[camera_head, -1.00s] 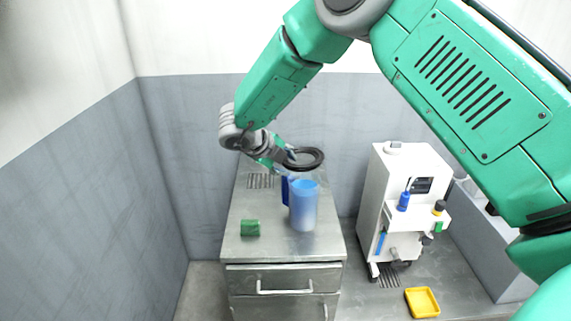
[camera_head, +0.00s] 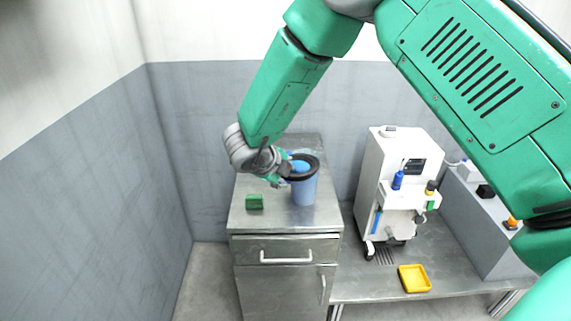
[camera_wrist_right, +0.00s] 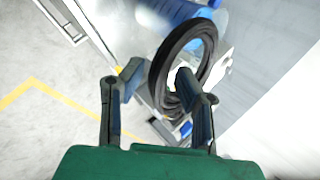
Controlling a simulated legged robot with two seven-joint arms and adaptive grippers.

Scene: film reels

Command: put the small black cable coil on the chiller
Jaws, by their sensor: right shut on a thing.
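The black cable coil (camera_head: 313,162) is a thick dark ring, seen in the head view above the steel cabinet and overlapping the top of the blue jug. My right gripper (camera_head: 281,170) is shut on its left side. In the right wrist view the coil (camera_wrist_right: 165,75) stands tilted at the fingers (camera_wrist_right: 160,90), one of them reaching into the ring. I cannot tell whether the coil touches the jug. A white machine (camera_head: 391,160), probably the chiller, stands right of the cabinet with a small grey cap on top. My left gripper is not in view.
The blue jug (camera_head: 303,192) stands on the steel cabinet (camera_head: 276,222), with a green block (camera_head: 254,202) to its left. A yellow tray (camera_head: 414,278) lies on the low steel bench (camera_head: 365,287). A grey box (camera_head: 488,225) stands at the right.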

